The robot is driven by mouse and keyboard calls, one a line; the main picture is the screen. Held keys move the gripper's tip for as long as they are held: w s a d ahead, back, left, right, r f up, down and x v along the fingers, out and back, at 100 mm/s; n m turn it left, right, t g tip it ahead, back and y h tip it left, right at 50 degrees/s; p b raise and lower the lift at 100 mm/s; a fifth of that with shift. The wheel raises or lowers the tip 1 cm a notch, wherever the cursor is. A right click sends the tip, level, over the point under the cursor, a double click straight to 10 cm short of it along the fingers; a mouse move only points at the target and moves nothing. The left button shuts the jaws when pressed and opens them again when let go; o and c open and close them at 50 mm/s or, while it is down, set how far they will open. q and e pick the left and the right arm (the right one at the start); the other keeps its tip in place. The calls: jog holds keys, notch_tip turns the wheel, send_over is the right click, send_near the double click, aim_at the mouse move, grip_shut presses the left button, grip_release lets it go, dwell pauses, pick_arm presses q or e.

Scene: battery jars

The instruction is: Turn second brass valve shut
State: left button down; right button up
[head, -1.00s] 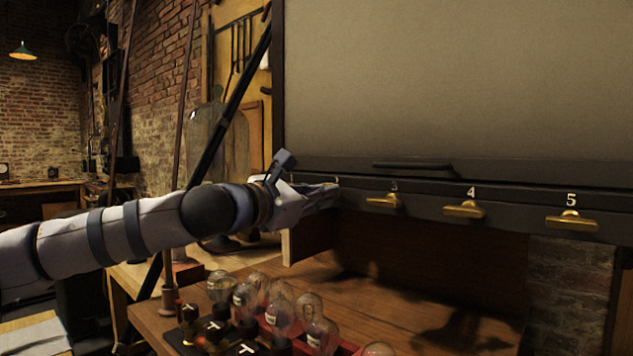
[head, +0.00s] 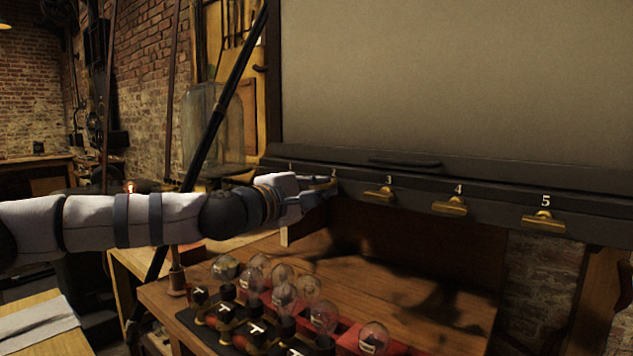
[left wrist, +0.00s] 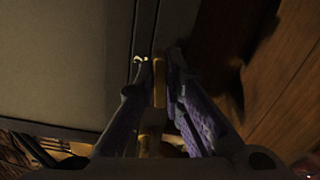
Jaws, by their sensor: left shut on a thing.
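The second brass valve (head: 325,184) sits on the dark rail under the number 2, mostly hidden behind my left gripper (head: 322,190) in the head view. In the left wrist view the valve's brass handle (left wrist: 159,82) stands between the two fingers of my left gripper (left wrist: 160,75), which is shut on it. More brass (left wrist: 148,143) shows lower down between the fingers. The third valve (head: 380,194), fourth valve (head: 450,206) and fifth valve (head: 544,221) have their handles lying roughly along the rail. My right gripper is not in view.
A large pale panel (head: 450,80) rises above the rail. Below stands a wooden bench (head: 400,275) with several glass bulbs (head: 283,296) and black T-marked pieces (head: 255,331). A dark slanted pole (head: 215,122) stands behind my left arm.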

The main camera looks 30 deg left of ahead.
pick_arm(q)
jog(key=shift+m+p, duration=0.35)
jog(key=shift+m, duration=0.65)
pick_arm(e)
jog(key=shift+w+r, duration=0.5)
pick_arm(q)
jog(key=c, duration=1.7)
grip_release()
jog(key=shift+s, duration=0.15)
jog(key=s, duration=1.1)
jog(key=shift+s+a, duration=0.35)
jog(key=shift+a, duration=0.1)
jog(key=shift+f, duration=0.1)
